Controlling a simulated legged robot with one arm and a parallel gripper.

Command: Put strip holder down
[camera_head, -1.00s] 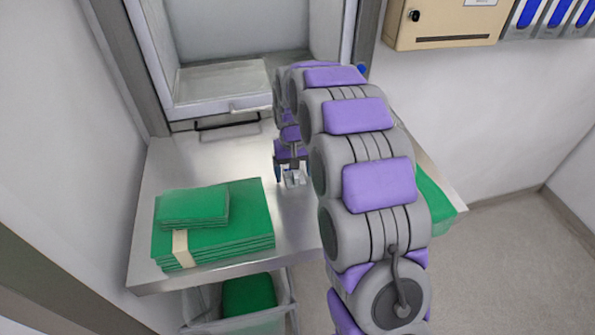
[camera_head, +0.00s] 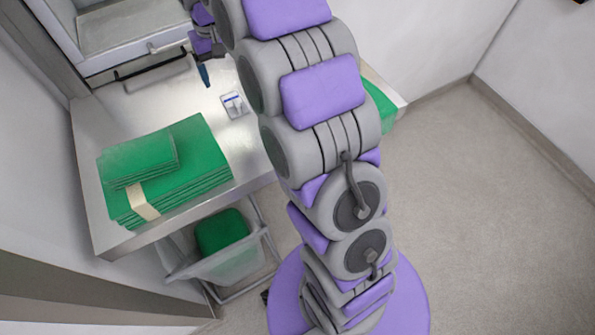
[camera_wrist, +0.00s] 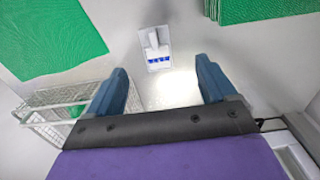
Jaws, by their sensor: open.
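The strip holder (camera_head: 234,105) is a small white piece with a blue band. It lies on the steel table (camera_head: 110,115), to the right of the green stacks. In the wrist view the strip holder (camera_wrist: 155,48) lies beyond and between my fingertips, apart from them. My gripper (camera_wrist: 162,82) has its two blue fingers spread wide with nothing between them. In the head view my gripper (camera_head: 204,74) is above the table's back part, up and left of the strip holder, partly hidden by my arm.
Folded green cloth stacks (camera_head: 190,160) lie at the table's left front. More green cloth (camera_head: 378,105) shows behind my arm on the right. A wire-frame bin (camera_head: 235,265) with green inside stands below the front edge. A washer opening with a handle (camera_head: 150,70) is behind the table.

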